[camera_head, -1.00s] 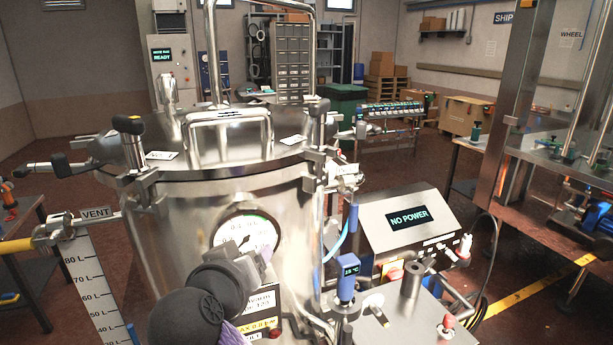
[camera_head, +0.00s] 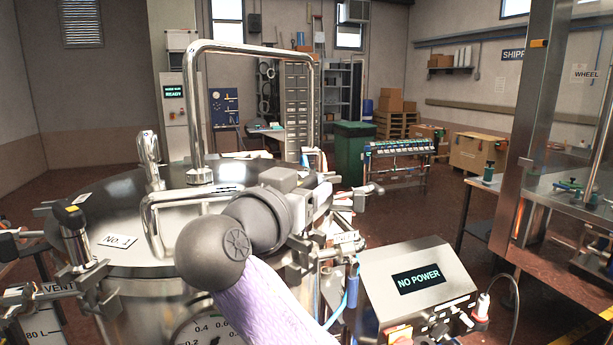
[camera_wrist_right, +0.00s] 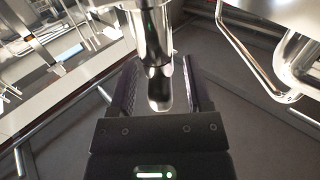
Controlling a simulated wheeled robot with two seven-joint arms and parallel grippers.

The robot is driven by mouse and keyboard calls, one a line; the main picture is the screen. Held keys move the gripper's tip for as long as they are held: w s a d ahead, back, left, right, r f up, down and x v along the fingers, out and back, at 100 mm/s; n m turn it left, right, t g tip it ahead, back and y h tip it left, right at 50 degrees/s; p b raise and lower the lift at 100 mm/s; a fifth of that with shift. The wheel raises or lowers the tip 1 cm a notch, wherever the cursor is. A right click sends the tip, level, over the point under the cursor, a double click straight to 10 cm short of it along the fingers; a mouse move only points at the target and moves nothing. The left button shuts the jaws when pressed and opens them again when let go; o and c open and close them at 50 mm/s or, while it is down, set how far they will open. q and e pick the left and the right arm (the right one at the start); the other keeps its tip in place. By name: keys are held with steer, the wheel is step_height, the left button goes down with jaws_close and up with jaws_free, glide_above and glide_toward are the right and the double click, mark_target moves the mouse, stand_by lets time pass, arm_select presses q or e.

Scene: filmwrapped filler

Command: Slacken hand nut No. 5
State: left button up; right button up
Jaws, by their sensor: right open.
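The steel vessel's round lid (camera_head: 95,205) fills the lower left of the head view, with swing bolts and hand nuts around its rim. A black-topped hand nut (camera_head: 68,214) stands at the left rim beside a tag that seems to read No. 4. My right gripper (camera_wrist_right: 152,92) is open in the wrist view. A shiny, dark-ended rod-like part (camera_wrist_right: 159,88), likely a hand nut, lies between its fingers, with gaps visible at both sides. Its number does not show. In the head view my right arm hides much of the right rim. My left gripper is not in view.
A tall bent steel pipe (camera_head: 310,95) rises from the lid, with a lower handle beside my right wrist. A NO POWER control box (camera_head: 418,275) stands right of the vessel. A steel-framed bench (camera_head: 560,205) is farther right; open floor lies between.

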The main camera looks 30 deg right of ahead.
steer(key=shift+w+d, duration=0.2)
steer(key=shift+d, duration=0.15)
jaws_close()
